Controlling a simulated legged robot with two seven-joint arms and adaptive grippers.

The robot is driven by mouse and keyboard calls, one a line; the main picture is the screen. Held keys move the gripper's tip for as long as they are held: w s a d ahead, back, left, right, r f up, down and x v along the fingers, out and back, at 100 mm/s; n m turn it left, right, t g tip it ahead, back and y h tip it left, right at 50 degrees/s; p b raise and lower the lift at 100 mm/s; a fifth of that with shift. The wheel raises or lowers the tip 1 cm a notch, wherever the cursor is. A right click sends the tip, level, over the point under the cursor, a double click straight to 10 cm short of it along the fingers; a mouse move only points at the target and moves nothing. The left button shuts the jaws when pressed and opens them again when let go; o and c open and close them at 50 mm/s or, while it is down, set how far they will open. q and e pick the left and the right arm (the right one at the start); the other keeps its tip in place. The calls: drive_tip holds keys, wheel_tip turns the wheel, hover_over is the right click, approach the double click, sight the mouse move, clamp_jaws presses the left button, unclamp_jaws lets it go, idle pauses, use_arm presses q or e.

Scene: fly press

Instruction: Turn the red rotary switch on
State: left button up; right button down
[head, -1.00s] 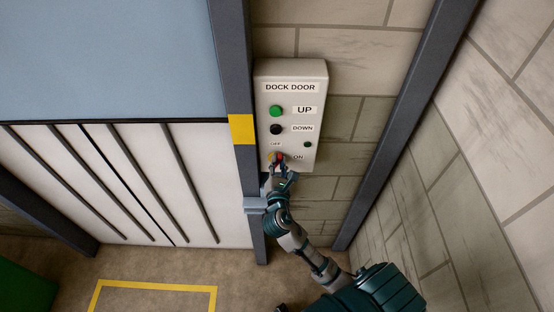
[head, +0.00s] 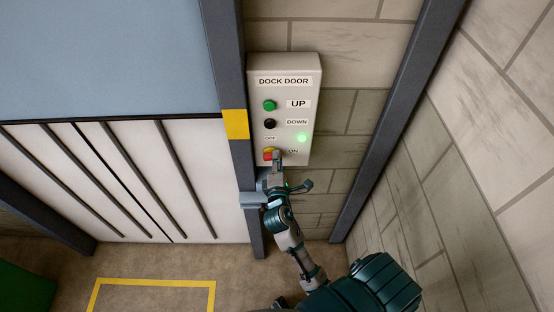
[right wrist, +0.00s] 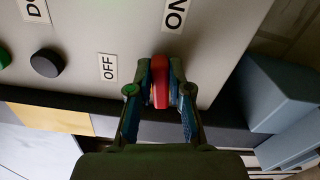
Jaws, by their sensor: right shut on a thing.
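The red rotary switch (head: 268,156) sits low on the dock door control box (head: 261,66), with some yellow around it. In the right wrist view, its red handle (right wrist: 160,82) is between the two fingers of my right gripper (right wrist: 160,95), which are shut on it. The handle's end points roughly toward the ON label (right wrist: 175,15); the OFF label (right wrist: 108,67) is to its left. In the head view, my right gripper (head: 277,162) hides part of the switch. A small indicator lamp (head: 302,138) glows green. My left gripper is not in view.
A green UP button (head: 270,105) and a black DOWN button (head: 270,123) sit above the switch. A grey post (head: 225,65) stands just left of the box. A grey bracket (head: 252,199) sticks out below it. Bare block wall lies to the right.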

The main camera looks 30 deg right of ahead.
drive_tip(key=shift+f+m, duration=0.4)
drive_tip(key=shift+m, duration=0.8)
drive_tip(key=c, duration=1.2)
unclamp_jaws()
drive_tip(key=shift+o, duration=0.6)
drive_tip(key=shift+w, duration=0.25)
drive_tip(key=v, duration=1.2)
drive_tip(key=shift+f, duration=0.2)
